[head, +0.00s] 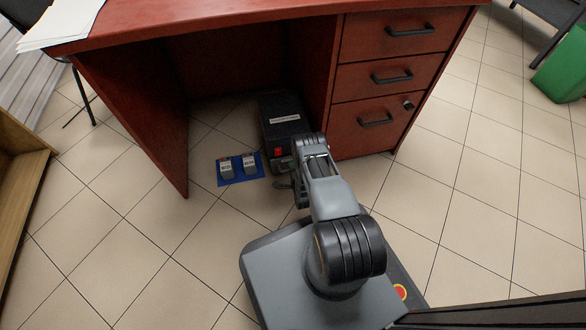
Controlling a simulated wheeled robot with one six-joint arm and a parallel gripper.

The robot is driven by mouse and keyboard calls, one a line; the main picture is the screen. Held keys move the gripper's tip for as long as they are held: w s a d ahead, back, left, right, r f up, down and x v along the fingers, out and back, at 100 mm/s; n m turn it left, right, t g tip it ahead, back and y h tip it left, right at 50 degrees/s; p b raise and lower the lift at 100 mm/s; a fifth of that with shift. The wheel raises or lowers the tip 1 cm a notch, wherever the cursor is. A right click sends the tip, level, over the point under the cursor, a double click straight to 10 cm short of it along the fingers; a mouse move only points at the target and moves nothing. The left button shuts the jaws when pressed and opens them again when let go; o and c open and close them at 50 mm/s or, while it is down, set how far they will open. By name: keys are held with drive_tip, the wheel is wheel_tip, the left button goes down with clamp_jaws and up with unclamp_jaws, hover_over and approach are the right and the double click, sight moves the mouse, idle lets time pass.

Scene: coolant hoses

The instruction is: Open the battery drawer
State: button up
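A dark box (281,118) with a white label on top and a red patch low on its front stands on the floor under the desk, beside the drawer pedestal. I take it for the battery unit; its lower front is partly hidden by my arm, so I cannot make out a drawer there. Two grey battery-like blocks, one on the left (226,168) and one on the right (249,162), are on a blue mat (238,180) left of the box. My gripper (283,184) is low, close in front of the box. Its fingers are small and partly hidden; contact is unclear.
The red-brown desk (230,30) overhangs the box, with side panels left and right. Its three desk drawers (388,75) are shut. Papers (62,22) lie on the desktop. A green bin (562,75) stands far right. The tiled floor (150,240) at left is clear.

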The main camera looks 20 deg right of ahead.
drive_tip(key=shift+d, duration=0.1)
drive_tip(key=shift+c, duration=0.4)
clamp_jaws()
